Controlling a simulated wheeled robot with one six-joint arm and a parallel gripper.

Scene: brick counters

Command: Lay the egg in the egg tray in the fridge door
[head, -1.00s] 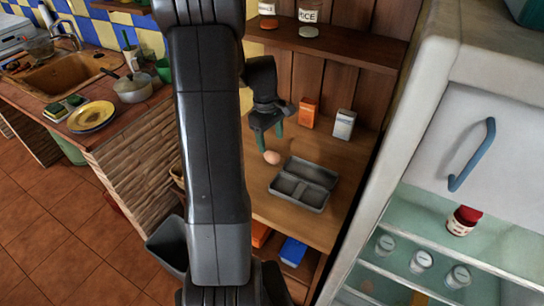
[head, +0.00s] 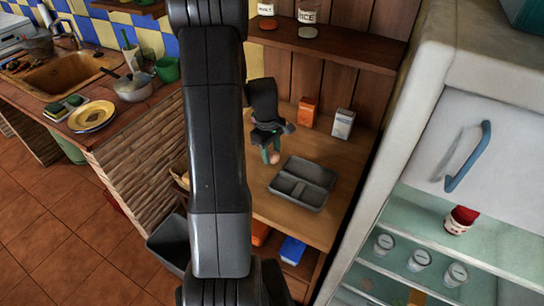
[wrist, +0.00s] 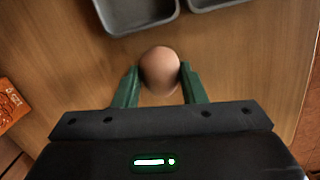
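The brown egg (head: 274,157) is at the wooden counter, left of a grey divided tray. My gripper (head: 271,152) is down at the egg, and its green fingers are close together there. In the wrist view the egg (wrist: 160,69) sits between the two fingertips, which appear to press on its sides. Whether it is clear of the wood cannot be told. The fridge (head: 408,130) stands at the right, with its lower compartment visible and its upper white door shut. I cannot make out an egg tray in a fridge door.
The grey divided tray (head: 303,183) lies empty just right of the egg. An orange box (head: 308,112) and a white box (head: 343,123) stand behind. Jars, including a red-lidded one (head: 461,220), stand on the fridge shelves. A wooden shelf (head: 335,38) hangs above the counter.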

